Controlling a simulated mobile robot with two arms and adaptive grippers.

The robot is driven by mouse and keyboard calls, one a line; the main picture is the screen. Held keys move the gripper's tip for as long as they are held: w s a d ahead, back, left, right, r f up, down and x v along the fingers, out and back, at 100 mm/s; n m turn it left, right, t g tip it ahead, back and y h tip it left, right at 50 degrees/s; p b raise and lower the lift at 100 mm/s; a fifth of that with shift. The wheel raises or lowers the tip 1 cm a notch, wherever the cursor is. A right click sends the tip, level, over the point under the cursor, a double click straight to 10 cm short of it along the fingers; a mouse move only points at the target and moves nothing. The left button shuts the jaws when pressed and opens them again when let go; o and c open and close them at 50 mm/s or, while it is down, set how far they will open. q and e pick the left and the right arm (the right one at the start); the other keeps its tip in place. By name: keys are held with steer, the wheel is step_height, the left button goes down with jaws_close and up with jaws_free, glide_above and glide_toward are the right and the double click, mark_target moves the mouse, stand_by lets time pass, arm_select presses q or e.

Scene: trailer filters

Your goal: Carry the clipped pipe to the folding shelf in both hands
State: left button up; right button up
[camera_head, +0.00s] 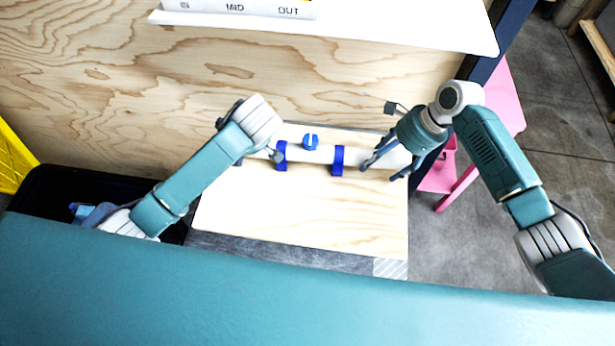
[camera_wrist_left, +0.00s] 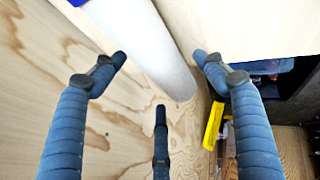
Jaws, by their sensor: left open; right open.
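The white pipe (camera_head: 311,154) lies level above or on a pale wooden board (camera_head: 300,212), with two blue clips (camera_head: 337,161) around it and a small blue fitting (camera_head: 310,142) at its middle. My right gripper (camera_head: 384,170) is open, its fingers spread about the pipe's right end. My left gripper is at the left end, mostly hidden by its own wrist in the head view. In the left wrist view the left gripper (camera_wrist_left: 162,62) is open, with the pipe's white end (camera_wrist_left: 165,70) between its spread fingers. I cannot tell if any finger touches the pipe.
A plywood wall (camera_head: 130,75) stands behind the board. A white ledge (camera_head: 400,22) marked IN, MID, OUT is above. A black bin (camera_head: 60,185) is at the left, beside something yellow (camera_head: 14,160). A pink stand (camera_head: 500,100) is at the right, with open grey floor (camera_head: 560,110) beyond.

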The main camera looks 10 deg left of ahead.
arm_select(q)
steer(key=v, duration=0.9)
arm_select(e)
steer(key=v, duration=1.2)
steer(key=shift+d, duration=0.1)
arm_select(q)
steer(key=shift+r, duration=0.1)
